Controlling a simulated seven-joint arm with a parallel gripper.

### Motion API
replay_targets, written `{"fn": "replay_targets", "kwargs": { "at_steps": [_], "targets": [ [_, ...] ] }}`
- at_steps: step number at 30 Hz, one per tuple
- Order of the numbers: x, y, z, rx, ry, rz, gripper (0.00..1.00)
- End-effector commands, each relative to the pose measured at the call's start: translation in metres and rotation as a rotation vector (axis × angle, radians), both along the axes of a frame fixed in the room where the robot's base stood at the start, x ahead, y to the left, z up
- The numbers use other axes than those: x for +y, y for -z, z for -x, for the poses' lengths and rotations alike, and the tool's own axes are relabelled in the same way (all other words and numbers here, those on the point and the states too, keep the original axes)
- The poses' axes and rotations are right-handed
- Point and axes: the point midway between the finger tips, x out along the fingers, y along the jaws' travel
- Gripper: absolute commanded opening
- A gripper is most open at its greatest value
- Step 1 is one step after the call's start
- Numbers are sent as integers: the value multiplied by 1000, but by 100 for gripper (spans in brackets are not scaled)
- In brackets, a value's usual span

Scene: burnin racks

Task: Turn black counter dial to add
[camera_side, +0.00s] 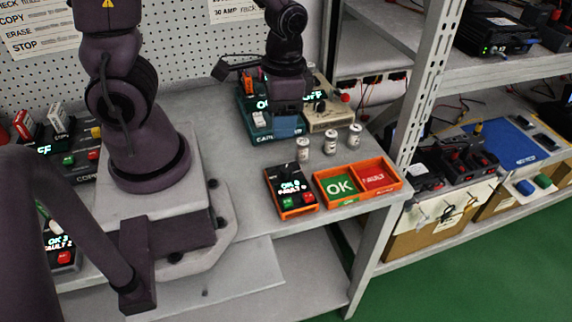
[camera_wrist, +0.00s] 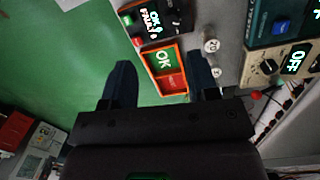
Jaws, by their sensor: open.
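The black counter (camera_side: 290,187) is a small black box in an orange base on the bench, with a lit display reading OK and FAULT and red and green buttons at its front. It also shows at the top of the wrist view (camera_wrist: 150,20). My gripper (camera_side: 288,108) is open and empty, behind the counter in the side view. In the wrist view its two dark fingers (camera_wrist: 161,78) are spread wide, with the counter beyond them.
An orange tray (camera_side: 358,199) with green OK and red FAULT sections is right of the counter. Several small white cylinders (camera_side: 330,144) stand behind it. A teal device (camera_side: 262,128) and a beige box with a knob (camera_side: 322,118) are near my gripper. A shelf post (camera_side: 405,140) rises at the right.

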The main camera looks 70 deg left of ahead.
Motion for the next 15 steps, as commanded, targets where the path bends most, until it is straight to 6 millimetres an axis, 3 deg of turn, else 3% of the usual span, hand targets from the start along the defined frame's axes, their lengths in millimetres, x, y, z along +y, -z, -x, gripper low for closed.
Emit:
{"fn": "replay_targets", "kwargs": {
  "at_steps": [2,8,15],
  "targets": [
    [8,12,-4,-7,46,-14,54],
    [10,14,-13,-64,130,-20,54],
    [11,47,-11,-56,126,-19,54]
  ]
}}
